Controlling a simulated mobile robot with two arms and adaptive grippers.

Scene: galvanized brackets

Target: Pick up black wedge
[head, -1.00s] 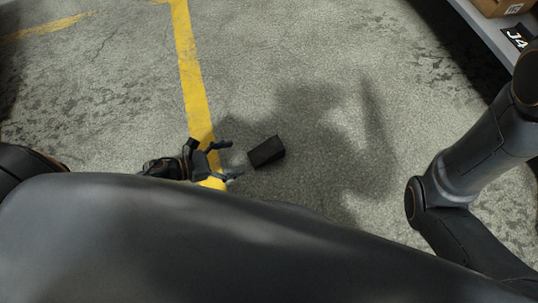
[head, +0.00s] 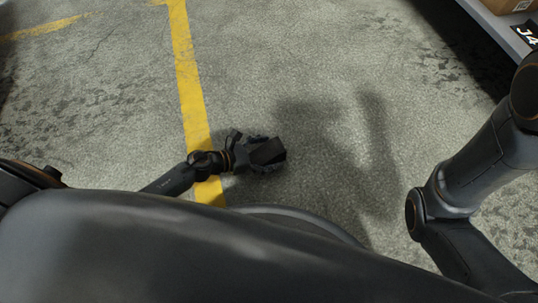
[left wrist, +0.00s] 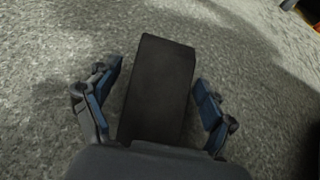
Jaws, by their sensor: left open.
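The black wedge (head: 267,152) lies on the concrete floor, right of the yellow line in the head view. In the left wrist view the wedge (left wrist: 158,88) stands between the two fingers, its long side running away from the palm. My left gripper (head: 266,155) is at the wedge, fingers on either side of it. In the left wrist view the left gripper (left wrist: 155,98) is open, with a visible gap between each blue finger pad and the wedge. The wedge's near end is hidden by the gripper's palm. My right gripper is out of view; only my right arm shows.
A yellow painted line (head: 188,75) runs down the floor. A grey shelf (head: 497,30) marked J4 with a cardboard box (head: 503,5) stands at the top right. The floor around the wedge is clear.

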